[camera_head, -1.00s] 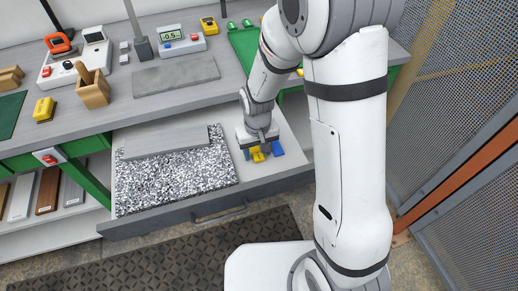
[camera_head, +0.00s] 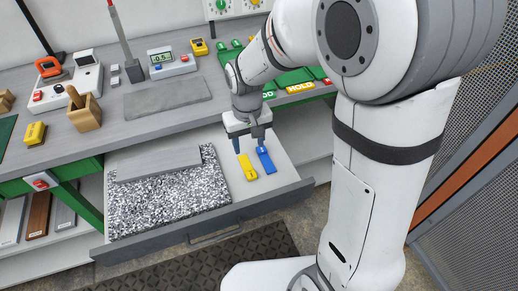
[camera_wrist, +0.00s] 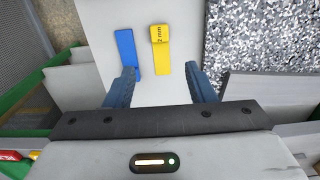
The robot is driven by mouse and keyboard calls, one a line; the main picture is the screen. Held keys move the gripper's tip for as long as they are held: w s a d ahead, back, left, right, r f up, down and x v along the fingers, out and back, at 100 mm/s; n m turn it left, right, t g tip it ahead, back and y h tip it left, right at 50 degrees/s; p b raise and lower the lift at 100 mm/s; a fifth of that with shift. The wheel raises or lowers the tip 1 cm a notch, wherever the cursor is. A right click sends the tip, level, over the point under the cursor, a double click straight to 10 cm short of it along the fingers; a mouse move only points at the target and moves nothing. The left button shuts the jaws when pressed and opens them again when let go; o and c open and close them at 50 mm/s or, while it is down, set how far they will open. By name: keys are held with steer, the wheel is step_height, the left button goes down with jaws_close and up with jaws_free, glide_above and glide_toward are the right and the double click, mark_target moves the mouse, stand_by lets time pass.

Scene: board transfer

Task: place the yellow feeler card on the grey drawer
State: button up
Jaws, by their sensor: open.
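The yellow feeler card (camera_head: 247,167) lies flat on the bare light floor of the open grey drawer (camera_head: 262,202), right of the speckled slab. In the wrist view the yellow card (camera_wrist: 161,50) shows a "2 mm" mark. A blue card (camera_head: 266,160) lies beside it, also in the drawer; it shows in the wrist view too (camera_wrist: 126,50).
A speckled slab (camera_head: 170,200) with a grey plate (camera_head: 155,164) on it fills the drawer's left part. The grey bench (camera_head: 130,130) stands behind, with a wooden block (camera_head: 85,113), a yellow box (camera_head: 35,134) and a display device (camera_head: 171,61). A mesh fence (camera_head: 470,230) is at right.

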steer(key=s+d+r+m+t, duration=0.2)
steer(key=s+d+r+m, duration=0.1)
steer(key=s+d+r, duration=0.6)
steer(key=s+d, duration=0.4)
steer(key=shift+s+d+t, duration=0.15)
steer(key=shift+s+t, duration=0.05)
steer(key=shift+t, duration=0.1)
steer(key=shift+r, duration=0.1)
